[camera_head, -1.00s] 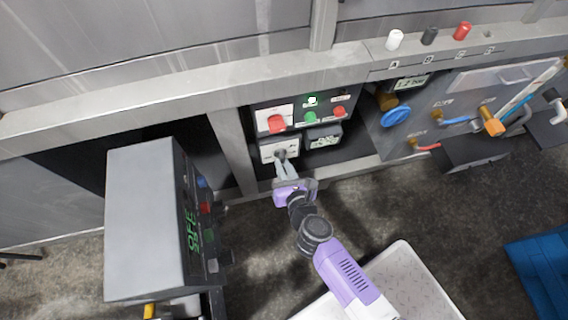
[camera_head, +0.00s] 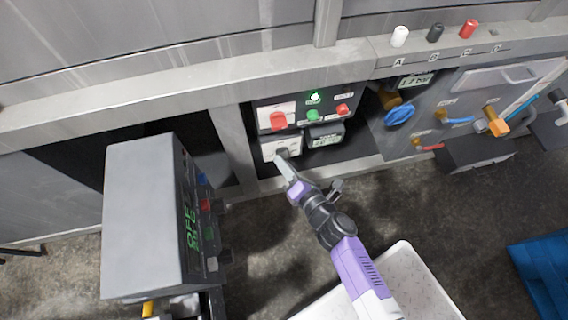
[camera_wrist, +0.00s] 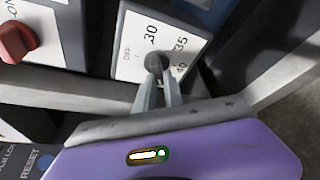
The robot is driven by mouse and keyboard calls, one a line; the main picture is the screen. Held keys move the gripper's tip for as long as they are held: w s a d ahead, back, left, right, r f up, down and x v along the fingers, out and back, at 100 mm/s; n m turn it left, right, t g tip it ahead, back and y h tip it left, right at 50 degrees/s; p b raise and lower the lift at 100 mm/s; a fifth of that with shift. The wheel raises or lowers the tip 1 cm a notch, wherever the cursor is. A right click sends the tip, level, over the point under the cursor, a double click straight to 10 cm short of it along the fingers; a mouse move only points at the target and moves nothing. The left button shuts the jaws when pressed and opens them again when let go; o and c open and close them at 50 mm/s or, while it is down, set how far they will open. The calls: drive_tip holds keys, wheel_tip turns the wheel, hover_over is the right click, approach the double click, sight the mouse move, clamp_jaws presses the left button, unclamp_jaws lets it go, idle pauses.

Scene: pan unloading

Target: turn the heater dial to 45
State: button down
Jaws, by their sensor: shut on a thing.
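The heater dial (camera_head: 281,153) is a small dark knob on a white panel (camera_head: 268,150), low in the recessed control bay. In the wrist view the round dial (camera_wrist: 157,61) sits between my fingertips, on the white panel (camera_wrist: 130,62) marked 30, 35 and 40. My gripper (camera_head: 284,160) is shut on the dial; its two grey fingers (camera_wrist: 158,80) also show in the wrist view, reaching to it. The dial's pointer is hidden or too small to read, so I cannot tell its exact setting.
A red knob (camera_head: 278,121), a green button (camera_head: 313,116) and a small display (camera_head: 326,140) sit close to the dial. A grey box (camera_head: 140,220) with a green OFF readout stands at left. Valves, including a blue one (camera_head: 399,116), are at right.

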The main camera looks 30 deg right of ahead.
drive_tip(key=shift+m, duration=0.4)
drive_tip(key=c, duration=1.4)
unclamp_jaws()
drive_tip(key=shift+c, duration=0.2)
drive_tip(key=p+v, duration=0.2)
drive_tip(key=v, duration=0.5)
drive_tip(key=shift+s, duration=0.45)
